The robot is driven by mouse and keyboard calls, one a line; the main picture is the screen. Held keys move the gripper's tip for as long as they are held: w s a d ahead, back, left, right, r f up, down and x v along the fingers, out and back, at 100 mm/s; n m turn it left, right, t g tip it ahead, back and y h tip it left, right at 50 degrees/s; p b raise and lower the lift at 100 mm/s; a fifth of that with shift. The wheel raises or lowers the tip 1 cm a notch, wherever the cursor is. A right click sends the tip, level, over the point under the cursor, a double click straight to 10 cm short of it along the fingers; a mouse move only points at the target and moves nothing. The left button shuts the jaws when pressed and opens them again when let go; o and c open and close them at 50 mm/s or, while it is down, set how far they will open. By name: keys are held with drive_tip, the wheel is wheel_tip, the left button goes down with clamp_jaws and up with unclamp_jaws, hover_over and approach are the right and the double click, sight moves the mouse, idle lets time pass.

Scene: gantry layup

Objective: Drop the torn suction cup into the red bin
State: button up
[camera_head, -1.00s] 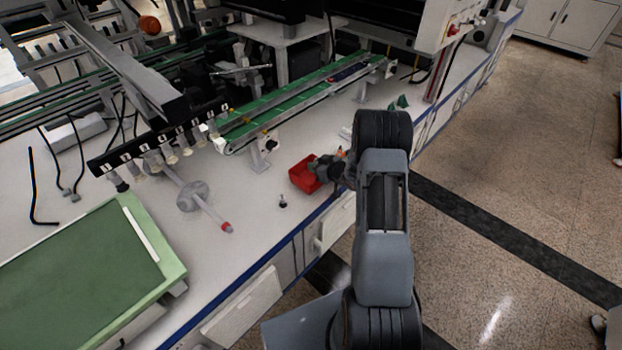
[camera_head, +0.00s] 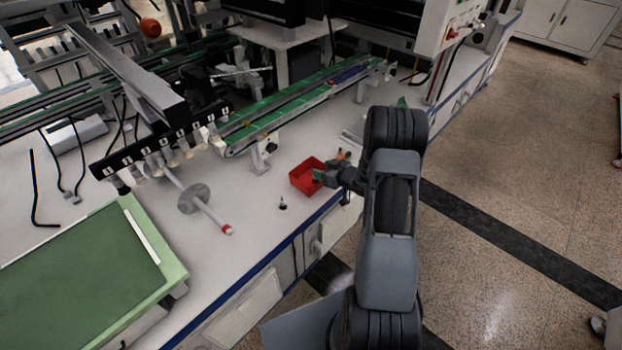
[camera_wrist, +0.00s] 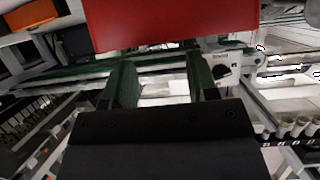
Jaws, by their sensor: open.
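The red bin (camera_head: 301,184) stands on the white bench near its front edge, and its red wall fills the top of the wrist view (camera_wrist: 178,22). My gripper (camera_head: 318,176) is at the bin's right side. In the wrist view my gripper (camera_wrist: 161,78) has its two green fingers apart with nothing seen between them. A small dark cup-like piece (camera_head: 283,204) stands on the bench, left of and in front of the bin. It may be a suction cup; no tear can be made out. The bin's interior is partly hidden by my gripper.
A numbered black bar (camera_head: 160,148) with several pale cups hangs at the left. A grey disc on a rod (camera_head: 193,198) lies below it. A green conveyor (camera_head: 290,103) runs behind the bin. A green-topped tray (camera_head: 85,262) fills the left front.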

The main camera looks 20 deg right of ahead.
drive_tip(key=p+v, duration=0.1)
drive_tip(key=v, duration=0.8)
drive_tip(key=shift+s, duration=0.25)
drive_tip(key=shift+d, duration=0.15)
drive_tip(key=s+d+f+m+g+h, duration=0.3)
drive_tip(key=s+d+f+g+h, duration=0.1)
drive_tip(key=d+f+h, duration=0.15)
drive_tip(key=s+r+m+g+h+p, duration=0.35)
drive_tip(key=s+r+g, duration=0.2)
drive_tip(key=r, duration=0.45)
drive_tip(key=s+a+r+y+p, duration=0.1)
drive_tip(key=s+a+r+p, duration=0.2)
drive_tip(key=a+r, duration=0.4)
drive_tip(key=s+a+r+n+y+p, duration=0.1)
drive_tip(key=a+r+p, duration=0.3)
drive_tip(key=a+r, duration=0.4)
drive_tip(key=s+a+r+n+y+p, duration=0.1)
drive_tip(key=s+a+r+p, duration=0.3)
drive_tip(key=a+r, duration=0.4)
wheel_tip(320, 180, up, 5)
drive_tip(key=shift+s+r+t+y, duration=0.1)
drive_tip(key=shift+s+t+y, duration=0.25)
drive_tip(key=shift+y, duration=0.15)
